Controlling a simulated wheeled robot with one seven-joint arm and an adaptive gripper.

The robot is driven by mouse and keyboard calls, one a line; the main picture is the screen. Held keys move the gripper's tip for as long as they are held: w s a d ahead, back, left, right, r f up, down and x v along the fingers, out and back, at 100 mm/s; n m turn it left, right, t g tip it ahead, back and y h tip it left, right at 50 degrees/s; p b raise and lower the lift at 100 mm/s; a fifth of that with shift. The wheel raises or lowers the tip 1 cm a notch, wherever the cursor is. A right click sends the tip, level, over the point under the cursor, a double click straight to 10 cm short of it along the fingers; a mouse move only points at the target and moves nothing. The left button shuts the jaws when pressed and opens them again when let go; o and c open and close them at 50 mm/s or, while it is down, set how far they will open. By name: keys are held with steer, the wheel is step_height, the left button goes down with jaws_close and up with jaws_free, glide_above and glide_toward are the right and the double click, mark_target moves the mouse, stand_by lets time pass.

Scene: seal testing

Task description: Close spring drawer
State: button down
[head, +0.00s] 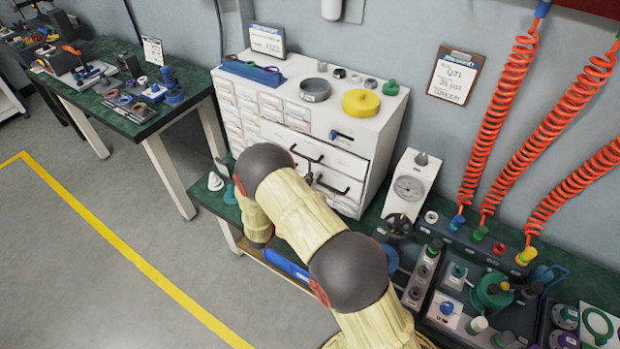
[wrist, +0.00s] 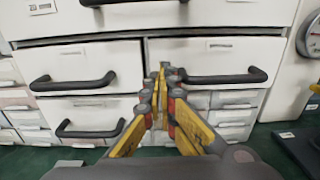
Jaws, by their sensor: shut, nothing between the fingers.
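A white drawer cabinet (head: 385,145) stands on the green bench, with black-handled drawers on its front. In the wrist view, a left drawer (wrist: 110,62) and a right drawer (wrist: 225,55) sit side by side, with a lower left drawer (wrist: 85,108) below. A dark gap runs beside and above the right drawer; I cannot tell how far it stands out. No readable label shows which is the spring drawer. My gripper (wrist: 165,72) is shut and empty, its yellow fingers in front of the seam between the left and right drawers. Contact is unclear. In the head view my arm mostly hides it.
A gauge stand (head: 408,188) is close to the cabinet's right side. Red coiled hoses (head: 510,110) hang further right above several fittings. A yellow disc (head: 361,103) and small parts rest on the cabinet top. Open floor (head: 110,260) lies to the left.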

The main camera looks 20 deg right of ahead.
steer(key=p+v, duration=0.2)
steer(key=v, duration=0.9)
steer(key=shift+s+a, duration=0.15)
steer(key=shift+a, duration=0.15)
steer(key=s+d+f+m+g, duration=0.3)
steer(key=s+d+f+g, duration=0.1)
steer(key=s, duration=0.3)
steer(key=s+r+m+g+y, duration=0.1)
steer(key=s+r+m+g, duration=0.25)
steer(key=s, duration=0.25)
steer(key=s+r+m+g+y, duration=0.1)
steer(key=s+r+m+g, duration=0.1)
steer(key=s+m+g, duration=0.3)
steer(key=s+a+r+m+t+y, duration=0.1)
steer(key=s+a+r+m+y, duration=0.3)
steer(key=r, duration=0.5)
steer(key=s+a+r+m+y, duration=0.2)
steer(key=s+r+m+y, duration=0.45)
steer(key=r, duration=0.25)
steer(key=s+d+r+m+t+y, duration=0.1)
steer(key=s+r+t, duration=0.1)
steer(key=r, duration=0.5)
steer(key=s+d+r+m+t+y, duration=0.1)
steer(key=d+r+m+t, duration=0.1)
steer(key=r+t, duration=0.2)
step_height(320, 180, up, 4)
steer(key=shift+s+f, duration=0.1)
steer(key=shift+s, duration=0.25)
